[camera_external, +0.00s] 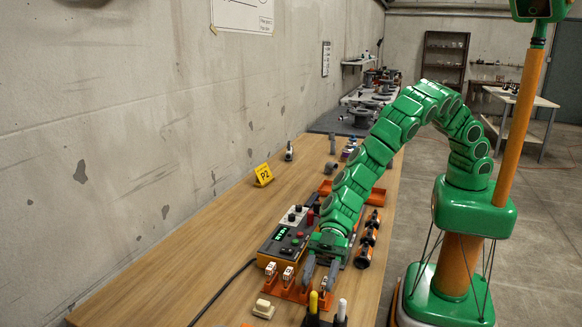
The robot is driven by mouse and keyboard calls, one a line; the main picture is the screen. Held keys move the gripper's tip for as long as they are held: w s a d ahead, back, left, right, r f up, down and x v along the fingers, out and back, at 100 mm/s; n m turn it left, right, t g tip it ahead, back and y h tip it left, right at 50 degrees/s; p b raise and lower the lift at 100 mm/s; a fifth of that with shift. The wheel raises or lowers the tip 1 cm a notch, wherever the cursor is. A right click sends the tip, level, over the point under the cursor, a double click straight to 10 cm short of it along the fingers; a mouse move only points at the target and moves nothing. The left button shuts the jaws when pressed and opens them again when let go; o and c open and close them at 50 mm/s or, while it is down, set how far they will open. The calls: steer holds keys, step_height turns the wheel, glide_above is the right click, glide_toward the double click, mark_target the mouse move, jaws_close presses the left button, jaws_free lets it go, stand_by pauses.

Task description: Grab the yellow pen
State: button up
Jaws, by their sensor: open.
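The yellow pen (313,302) stands upright in a dark holder (322,321) at the bottom edge of the picture. The holder is partly cut off by the frame. My gripper (318,283) points down just behind the yellow pen, as the picture shows it. Its two grey fingers are open and apart. The fingers look close to the pen's top, but I cannot tell the exact gap or height from this view.
A white pen (342,308) stands right of the yellow one. An orange rack (290,292) with small parts and a control box (282,243) are near my gripper. A cream block (263,309) lies left. The wooden table (180,297) is mostly clear along the wall.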

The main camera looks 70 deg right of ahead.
mark_target(315, 288)
steer(key=shift+s+x, duration=0.15)
steer(key=shift+x, duration=0.85)
steer(key=shift+s+x, duration=0.1)
steer(key=shift+x, duration=0.85)
steer(key=shift+w+a+f, duration=0.1)
steer(key=shift+a+f, duration=0.1)
steer(key=shift+a, duration=0.4)
jaws_close()
